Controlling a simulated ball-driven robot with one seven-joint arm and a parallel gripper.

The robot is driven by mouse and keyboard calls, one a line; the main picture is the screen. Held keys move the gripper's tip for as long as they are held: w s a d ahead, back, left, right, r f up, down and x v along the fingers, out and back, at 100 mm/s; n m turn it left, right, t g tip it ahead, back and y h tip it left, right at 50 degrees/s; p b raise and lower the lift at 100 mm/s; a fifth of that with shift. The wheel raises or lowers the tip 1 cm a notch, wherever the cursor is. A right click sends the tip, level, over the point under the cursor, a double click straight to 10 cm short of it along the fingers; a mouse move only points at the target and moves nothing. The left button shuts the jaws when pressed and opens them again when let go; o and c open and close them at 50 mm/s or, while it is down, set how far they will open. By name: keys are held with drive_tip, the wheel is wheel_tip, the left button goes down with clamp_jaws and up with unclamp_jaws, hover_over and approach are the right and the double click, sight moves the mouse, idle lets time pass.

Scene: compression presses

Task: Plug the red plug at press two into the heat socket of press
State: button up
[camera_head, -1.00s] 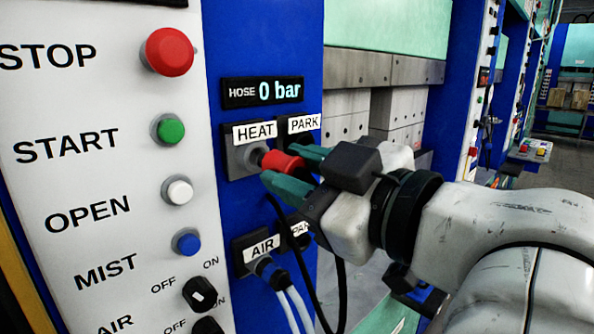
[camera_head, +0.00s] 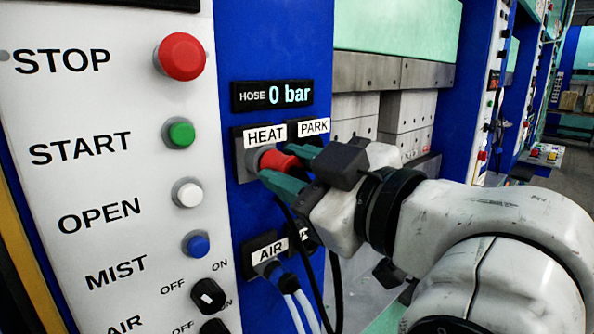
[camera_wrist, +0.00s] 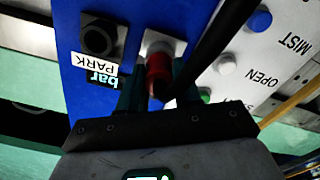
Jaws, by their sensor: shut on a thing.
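The red plug (camera_head: 279,160) is between the green fingers of my gripper (camera_head: 290,168), which is shut on it. The plug's front end is at the heat socket (camera_head: 250,155), under the HEAT label, and appears to be at or in the socket's opening. In the wrist view the red plug (camera_wrist: 158,75) lines up with the grey socket plate, and its black cable crosses in front. How deep the plug sits is hidden by the fingers. The PARK socket (camera_wrist: 98,38) beside it looks empty in the wrist view.
A panel with STOP (camera_head: 181,57), START, OPEN and MIST buttons stands to the left. The hose display (camera_head: 272,95) reads 0 bar. Below, an AIR connector (camera_head: 267,250) carries pale hoses. The press's grey blocks (camera_head: 405,120) are behind, to the right.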

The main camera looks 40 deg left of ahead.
drive_tip(key=shift+a, duration=0.35)
drive_tip(key=o, duration=1.2)
drive_tip(key=shift+c, duration=0.2)
drive_tip(key=d+b, duration=0.2)
drive_tip(key=d, duration=0.8)
drive_tip(key=shift+s+d+b, duration=0.3)
drive_tip(key=shift+s, duration=0.1)
